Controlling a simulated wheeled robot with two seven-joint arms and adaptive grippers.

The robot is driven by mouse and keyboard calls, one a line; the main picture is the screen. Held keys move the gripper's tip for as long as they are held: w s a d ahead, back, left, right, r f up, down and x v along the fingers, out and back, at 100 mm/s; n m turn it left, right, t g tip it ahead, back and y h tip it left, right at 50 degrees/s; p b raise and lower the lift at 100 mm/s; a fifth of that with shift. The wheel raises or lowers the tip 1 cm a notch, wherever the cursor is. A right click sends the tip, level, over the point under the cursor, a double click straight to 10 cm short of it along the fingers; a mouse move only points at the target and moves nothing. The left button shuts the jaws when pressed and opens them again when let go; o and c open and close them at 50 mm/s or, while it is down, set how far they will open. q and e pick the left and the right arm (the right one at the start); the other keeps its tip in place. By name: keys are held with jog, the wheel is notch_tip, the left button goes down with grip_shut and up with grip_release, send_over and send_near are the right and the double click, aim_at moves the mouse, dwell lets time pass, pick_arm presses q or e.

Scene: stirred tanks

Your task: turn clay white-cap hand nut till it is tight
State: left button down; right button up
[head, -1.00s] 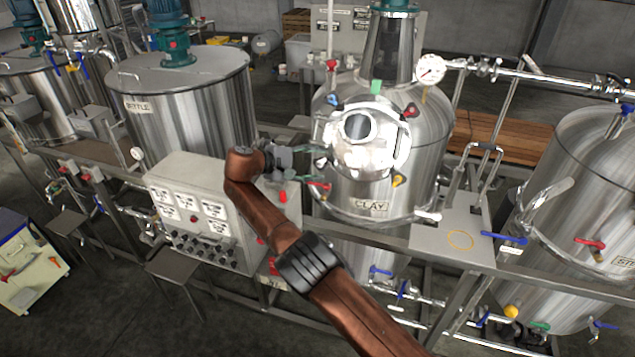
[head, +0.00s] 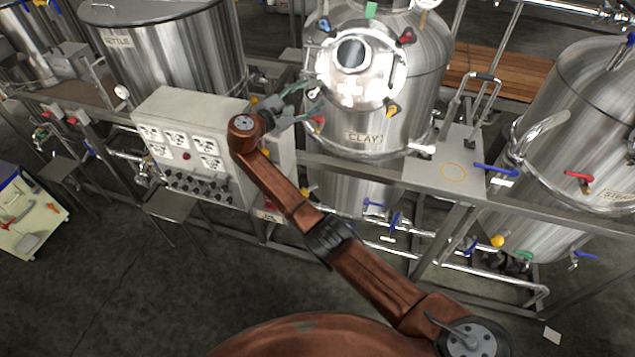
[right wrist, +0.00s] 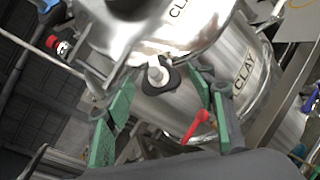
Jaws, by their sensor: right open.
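The clay tank (head: 375,115) carries a round hatch with a window, ringed by hand nuts with coloured caps. The white-cap hand nut (head: 314,94) sits at the hatch's lower left rim. In the right wrist view the white-cap hand nut (right wrist: 158,74), with a black winged body, appears between the fingers. My right gripper (head: 303,104) is open, with its green fingers pointing at the nut from the left. In the right wrist view the right gripper (right wrist: 163,95) has one finger on each side of the nut; I cannot tell whether they touch it. My left gripper is not in view.
A red-cap nut (right wrist: 58,44) is at the upper left. A grey control box (head: 190,135) stands left of the tank, under my right forearm. A yellow-cap nut (head: 392,110) is on the hatch's lower right.

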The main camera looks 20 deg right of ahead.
jog(key=n+t, duration=0.1)
jog(key=n+p, duration=0.1)
jog(key=n, duration=0.1)
jog(key=shift+s+d+t, duration=0.15)
jog(key=shift+t, duration=0.25)
jog(key=n+t+y+p, duration=0.1)
jog(key=n+p, duration=0.1)
jog(key=n, duration=0.2)
jog(key=n+t+y+p, duration=0.2)
jog(key=n, duration=0.2)
jog(key=n+t+y+p, duration=0.1)
jog(key=n+y+p, duration=0.1)
jog(key=n+p, duration=0.1)
jog(key=shift+s+d+r+n+t, duration=0.15)
jog(key=shift+s+d+n+t, duration=0.15)
jog(key=shift+n+t, duration=0.15)
jog(key=b+v, duration=0.2)
jog(key=v, duration=0.6)
jog(key=d+f+m+g+y+b, duration=0.3)
jog(key=f+m+b, duration=0.1)
jog(key=f, duration=2.8)
jog(key=shift+f+g+y, duration=0.25)
jog(key=shift+g+y, duration=0.1)
jog(key=shift+y, duration=0.05)
jog(key=shift+d, duration=0.2)
